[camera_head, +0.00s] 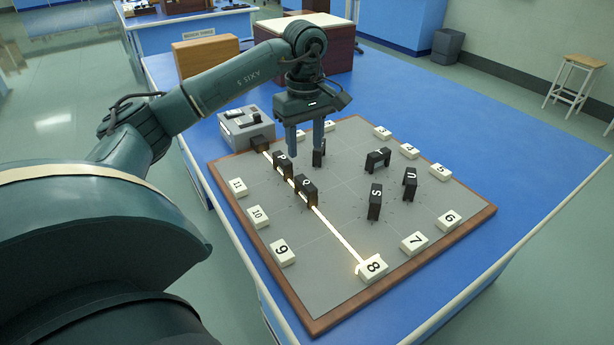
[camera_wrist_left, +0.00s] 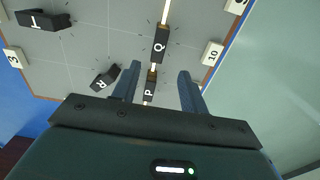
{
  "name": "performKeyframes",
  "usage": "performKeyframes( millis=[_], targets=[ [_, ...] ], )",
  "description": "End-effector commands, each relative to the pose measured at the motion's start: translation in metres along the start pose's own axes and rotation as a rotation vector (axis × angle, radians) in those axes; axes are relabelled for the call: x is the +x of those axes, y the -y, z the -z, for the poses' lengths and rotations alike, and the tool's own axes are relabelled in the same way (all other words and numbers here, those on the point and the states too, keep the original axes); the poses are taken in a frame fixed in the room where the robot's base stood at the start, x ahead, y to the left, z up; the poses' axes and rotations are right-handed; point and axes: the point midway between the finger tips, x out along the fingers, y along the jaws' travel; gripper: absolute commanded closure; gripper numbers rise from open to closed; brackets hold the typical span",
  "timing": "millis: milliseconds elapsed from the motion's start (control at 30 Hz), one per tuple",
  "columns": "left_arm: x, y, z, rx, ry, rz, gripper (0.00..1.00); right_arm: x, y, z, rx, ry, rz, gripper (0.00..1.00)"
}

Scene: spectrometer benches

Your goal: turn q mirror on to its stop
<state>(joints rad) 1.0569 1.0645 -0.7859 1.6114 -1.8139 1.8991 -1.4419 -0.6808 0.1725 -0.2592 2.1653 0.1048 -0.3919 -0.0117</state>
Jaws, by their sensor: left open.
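The Q mirror (camera_head: 307,191) is a small black upright block marked with a white Q, standing on the grey board (camera_head: 340,225). A bright beam line runs past P and Q to the numbered block 8 (camera_head: 372,268), which glows. In the left wrist view the Q mirror (camera_wrist_left: 160,44) is beyond the fingertips, in line with the beam. My left gripper (camera_head: 305,154) is open and empty, pointing down above the board, farther back than Q. The P mirror (camera_wrist_left: 149,90) shows between its fingers (camera_wrist_left: 158,78). My right gripper is not in view.
Other black mirrors stand around Q: P (camera_head: 282,165), R (camera_wrist_left: 104,78), T (camera_head: 378,159), S (camera_head: 375,201) and U (camera_head: 410,184). A grey source box (camera_head: 240,122) sits at the board's back left corner. White numbered blocks line the edges. The blue bench (camera_head: 500,130) is clear at right.

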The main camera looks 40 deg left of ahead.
Motion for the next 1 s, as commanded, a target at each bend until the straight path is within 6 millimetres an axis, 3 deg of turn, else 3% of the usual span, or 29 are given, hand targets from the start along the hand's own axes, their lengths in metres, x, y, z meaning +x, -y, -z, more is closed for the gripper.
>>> performKeyframes(
  millis=[200, 433, 600, 867, 1000],
  targets=[
    [0.050, 0.001, -0.001, 0.001, 0.002, 0.005, 0.56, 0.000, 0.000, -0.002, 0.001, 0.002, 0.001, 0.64],
    [0.085, 0.000, -0.002, 0.001, 0.003, 0.002, 0.56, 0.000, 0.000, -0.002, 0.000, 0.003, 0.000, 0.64],
    [0.096, 0.000, -0.002, 0.001, 0.003, -0.001, 0.56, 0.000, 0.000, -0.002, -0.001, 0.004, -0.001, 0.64],
    [0.097, 0.000, -0.001, 0.001, 0.002, -0.001, 0.56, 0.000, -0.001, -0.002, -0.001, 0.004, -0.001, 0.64],
    [0.097, 0.000, -0.001, 0.001, 0.003, -0.001, 0.65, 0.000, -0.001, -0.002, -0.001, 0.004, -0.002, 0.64]
  ],
)
